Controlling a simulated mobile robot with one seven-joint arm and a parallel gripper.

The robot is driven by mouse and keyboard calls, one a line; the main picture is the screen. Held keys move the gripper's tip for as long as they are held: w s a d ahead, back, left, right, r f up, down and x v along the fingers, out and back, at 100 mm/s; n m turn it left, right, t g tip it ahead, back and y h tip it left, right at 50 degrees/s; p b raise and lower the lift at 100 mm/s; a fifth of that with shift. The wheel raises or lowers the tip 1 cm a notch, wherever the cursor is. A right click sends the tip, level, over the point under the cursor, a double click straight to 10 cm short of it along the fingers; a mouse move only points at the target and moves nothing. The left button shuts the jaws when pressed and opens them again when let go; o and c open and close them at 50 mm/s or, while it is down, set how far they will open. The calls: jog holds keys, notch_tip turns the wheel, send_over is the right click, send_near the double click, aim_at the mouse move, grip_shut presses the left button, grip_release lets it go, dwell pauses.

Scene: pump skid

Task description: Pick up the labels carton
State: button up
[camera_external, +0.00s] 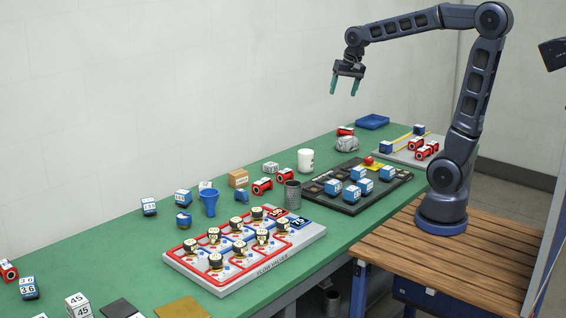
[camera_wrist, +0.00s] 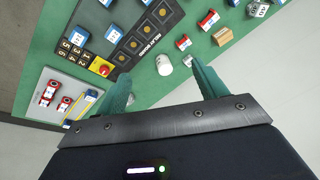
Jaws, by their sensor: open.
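A small brown cardboard carton (camera_external: 238,178) stands on the green bench top, near the wall side; any lettering on it is too small to read. In the wrist view the brown carton (camera_wrist: 223,37) lies toward the upper right, beyond the right finger. Nothing covers it. My gripper (camera_external: 344,88) is open and empty, high above the far part of the bench, well apart from the carton and to its right. Its two teal fingers also show in the wrist view (camera_wrist: 157,75), spread apart.
Near the carton are a blue funnel (camera_external: 209,201), red cylinders (camera_external: 262,186), a grey mesh cup (camera_external: 293,195) and a white cup (camera_external: 305,160). Bare green surface shows toward the left.

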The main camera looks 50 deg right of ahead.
jog(key=w+a+f+m+g, duration=0.1)
jog(key=w+a+m, duration=0.1)
jog(key=w, duration=0.4)
jog(key=w+a+f+m, duration=0.1)
jog(key=w+a+f, duration=0.1)
jog(key=w, duration=0.5)
jog(key=m+g+h, duration=0.2)
jog(key=m, duration=0.8)
send_over(238, 172)
jog(key=a, duration=0.1)
jog(key=f, duration=2.7)
jog(key=shift+s+a+f, duration=0.15)
jog(key=shift+s+a, duration=0.05)
jog(key=shift+w+a+f, duration=0.1)
jog(key=shift+f, duration=0.35)
jog(key=f, duration=0.3)
jog(key=d+f, duration=0.1)
jog(key=f, duration=0.6)
jog(key=shift+d+f, duration=0.15)
jog(key=shift+d, duration=0.2)
jog(key=c, duration=1.1)
